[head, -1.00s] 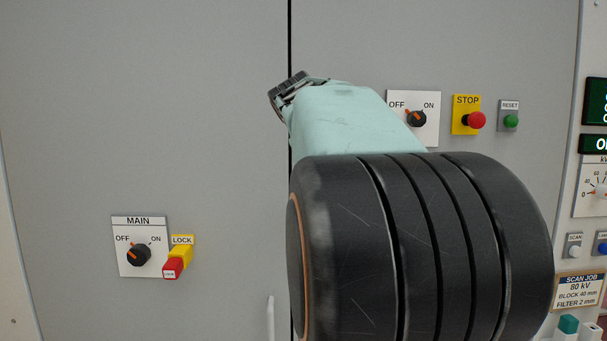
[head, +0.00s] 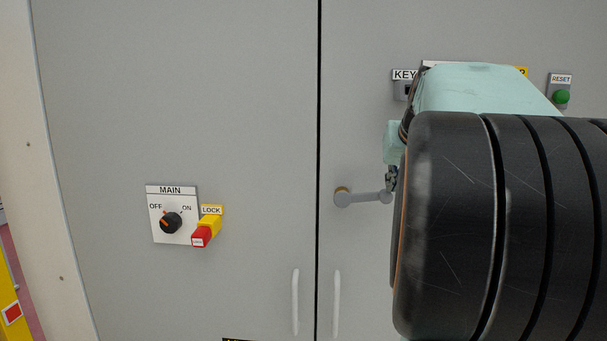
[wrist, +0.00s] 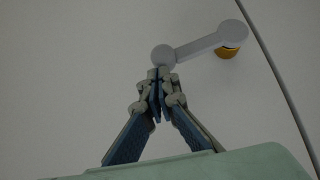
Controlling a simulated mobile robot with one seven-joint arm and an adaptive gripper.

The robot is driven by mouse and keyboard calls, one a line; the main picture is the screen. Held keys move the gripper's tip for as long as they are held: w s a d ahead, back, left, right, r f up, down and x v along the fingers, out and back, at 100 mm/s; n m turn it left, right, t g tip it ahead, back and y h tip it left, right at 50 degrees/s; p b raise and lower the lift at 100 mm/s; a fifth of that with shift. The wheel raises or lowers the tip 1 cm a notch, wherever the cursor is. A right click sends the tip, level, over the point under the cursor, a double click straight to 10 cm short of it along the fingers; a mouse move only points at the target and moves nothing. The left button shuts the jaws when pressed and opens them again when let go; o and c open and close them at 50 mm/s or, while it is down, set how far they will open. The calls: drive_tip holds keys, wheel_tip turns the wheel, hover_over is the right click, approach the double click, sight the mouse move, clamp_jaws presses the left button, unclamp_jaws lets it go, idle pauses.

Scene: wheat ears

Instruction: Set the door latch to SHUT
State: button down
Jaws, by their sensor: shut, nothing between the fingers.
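The door latch (head: 362,198) is a grey lever with a round hub at its left end, lying nearly level on the right door just right of the door seam. A yellow-orange part shows behind the hub. In the wrist view the latch (wrist: 205,44) runs from its hub at upper right to a round knob at its free end. My gripper (wrist: 158,72) is shut and empty, its fingertips at the knob end, touching or very close. In the head view my gripper (head: 391,178) is partly hidden by my arm. No latch labels are visible.
Two pale vertical handles (head: 296,302) flank the door seam below the latch. A MAIN switch (head: 171,222) and red-and-yellow LOCK (head: 207,228) sit on the left door. A KEY switch (head: 404,88) and green RESET button (head: 561,97) are at upper right. My arm covers much of the right door.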

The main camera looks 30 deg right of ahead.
drive_tip(key=shift+s+d+f+b, duration=0.1)
drive_tip(key=shift+d+f+b, duration=0.1)
drive_tip(key=shift+f, duration=0.25)
drive_tip(key=shift+s+d+f+b, duration=0.1)
drive_tip(key=shift+f+b, duration=0.1)
drive_tip(key=shift+f, duration=0.35)
